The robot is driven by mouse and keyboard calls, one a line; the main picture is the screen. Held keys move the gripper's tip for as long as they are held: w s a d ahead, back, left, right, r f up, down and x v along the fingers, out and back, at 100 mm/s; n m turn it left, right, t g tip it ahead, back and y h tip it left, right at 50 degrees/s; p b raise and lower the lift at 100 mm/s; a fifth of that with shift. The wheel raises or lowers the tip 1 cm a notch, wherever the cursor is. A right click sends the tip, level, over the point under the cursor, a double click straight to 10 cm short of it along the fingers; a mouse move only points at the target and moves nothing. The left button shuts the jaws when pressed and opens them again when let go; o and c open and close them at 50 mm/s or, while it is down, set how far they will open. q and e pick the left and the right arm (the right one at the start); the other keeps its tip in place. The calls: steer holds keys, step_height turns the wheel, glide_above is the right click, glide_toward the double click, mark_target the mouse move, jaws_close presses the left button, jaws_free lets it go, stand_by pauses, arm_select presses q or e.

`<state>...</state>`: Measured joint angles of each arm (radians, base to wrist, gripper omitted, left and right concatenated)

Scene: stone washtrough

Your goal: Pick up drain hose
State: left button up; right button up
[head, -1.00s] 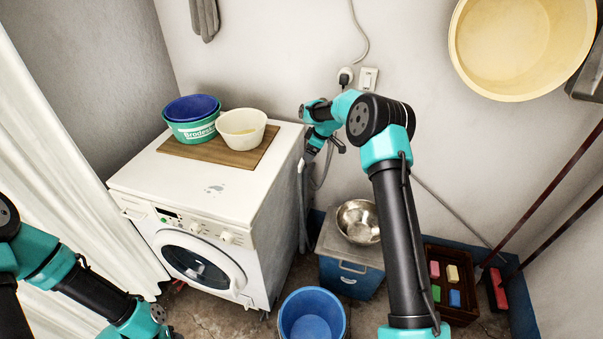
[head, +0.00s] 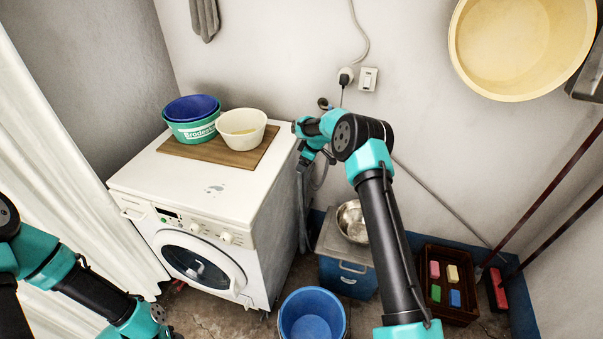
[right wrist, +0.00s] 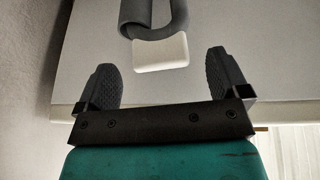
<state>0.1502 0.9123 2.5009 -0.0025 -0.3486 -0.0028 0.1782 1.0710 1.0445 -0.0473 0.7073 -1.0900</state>
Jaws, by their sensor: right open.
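The grey drain hose (head: 302,212) hangs down at the right rear side of the white washing machine (head: 200,190). In the right wrist view, the hose (right wrist: 133,12) bends in a U above a white block-like piece (right wrist: 160,52). My right gripper (right wrist: 166,82) is open, with its two dark fingers apart; the hose and white piece lie beyond the gap between them, untouched. In the head view, my right gripper (head: 306,158) is close to the machine's rear corner, its fingers hard to make out. My left arm shows at lower left, but its gripper fingers are out of view.
Bowls (head: 243,128) stand on a wooden board on the machine. A blue bucket (head: 312,316) and a cool box (head: 348,275) with a metal bowl (head: 352,222) stand right of it. A plug (head: 345,76) and cord are on the wall behind.

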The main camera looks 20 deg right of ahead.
steer(key=shift+x, duration=1.4)
steer(key=c, duration=0.8)
steer(key=shift+r, duration=0.15)
